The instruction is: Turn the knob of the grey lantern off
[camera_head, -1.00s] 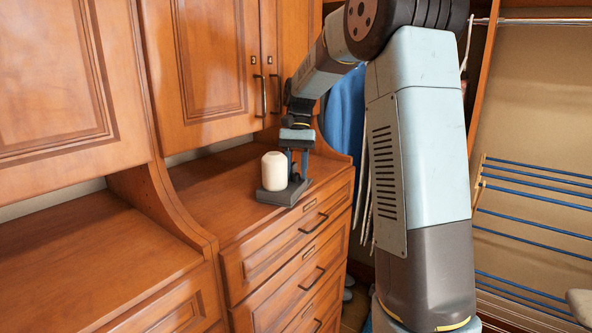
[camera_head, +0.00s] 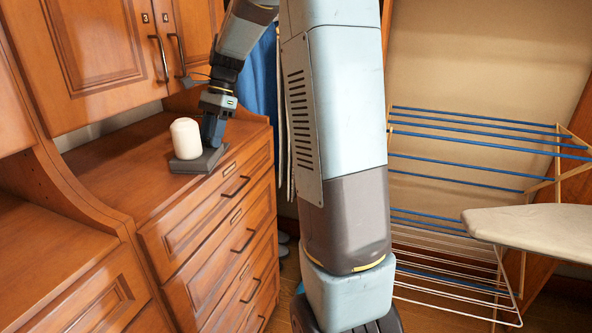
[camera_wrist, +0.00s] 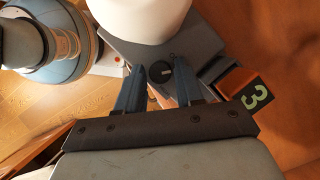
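The grey lantern stands upright on the wooden dresser top, with a white rounded globe (camera_head: 186,138) on a flat grey base (camera_head: 186,166). In the wrist view the globe (camera_wrist: 140,15) is at the top and the base (camera_wrist: 190,50) below it. The round dark knob (camera_wrist: 157,71) is on the base and has a small light mark. My gripper (camera_wrist: 160,70) is open, with one blue finger on each side of the knob and gaps between. In the head view my gripper (camera_head: 213,138) points down at the base, right of the globe; its fingers overlap there.
A drying rack (camera_head: 470,150) and an ironing board (camera_head: 535,222) stand at the right.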

